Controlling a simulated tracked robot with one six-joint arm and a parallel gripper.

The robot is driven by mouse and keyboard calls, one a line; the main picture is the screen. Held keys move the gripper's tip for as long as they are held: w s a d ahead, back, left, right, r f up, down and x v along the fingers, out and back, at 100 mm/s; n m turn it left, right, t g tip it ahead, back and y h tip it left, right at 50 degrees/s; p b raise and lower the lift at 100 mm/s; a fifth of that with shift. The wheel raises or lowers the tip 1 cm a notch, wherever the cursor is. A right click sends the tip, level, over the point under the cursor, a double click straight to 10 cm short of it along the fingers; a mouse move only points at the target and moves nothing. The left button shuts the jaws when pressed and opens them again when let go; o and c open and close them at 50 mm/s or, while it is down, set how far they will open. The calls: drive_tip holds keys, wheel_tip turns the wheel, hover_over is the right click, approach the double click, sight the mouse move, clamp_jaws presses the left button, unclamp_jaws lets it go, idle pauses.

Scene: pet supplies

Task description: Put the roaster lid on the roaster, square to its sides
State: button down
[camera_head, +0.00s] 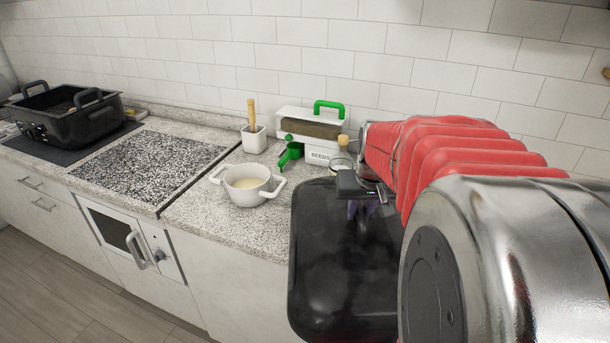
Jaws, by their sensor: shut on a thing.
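The roaster (68,118) is a black open pan with loop handles, standing on a dark mat at the far left of the counter. The roaster lid (335,262) is a dark, glossy rounded rectangle in the lower middle. My gripper (362,207) is over the lid and shut on it, near its upper part; the fingertips and the grip itself are partly hidden. The lid is held in front of the counter's right part, well apart from the roaster. My arm covers the lid's right side.
A white two-handled pot (247,190) stands left of the lid. Behind it are a white cup with a wooden handle (253,138), a green scoop (290,152) and a seeds box with a green handle (312,128). A speckled flat panel (150,165) lies clear between pot and roaster.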

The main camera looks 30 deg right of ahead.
drive_tip(key=shift+f, duration=0.5)
drive_tip(key=c, duration=1.6)
unclamp_jaws()
drive_tip(key=shift+f, duration=0.1)
drive_tip(key=v, duration=1.2)
drive_tip(key=shift+a, duration=0.1)
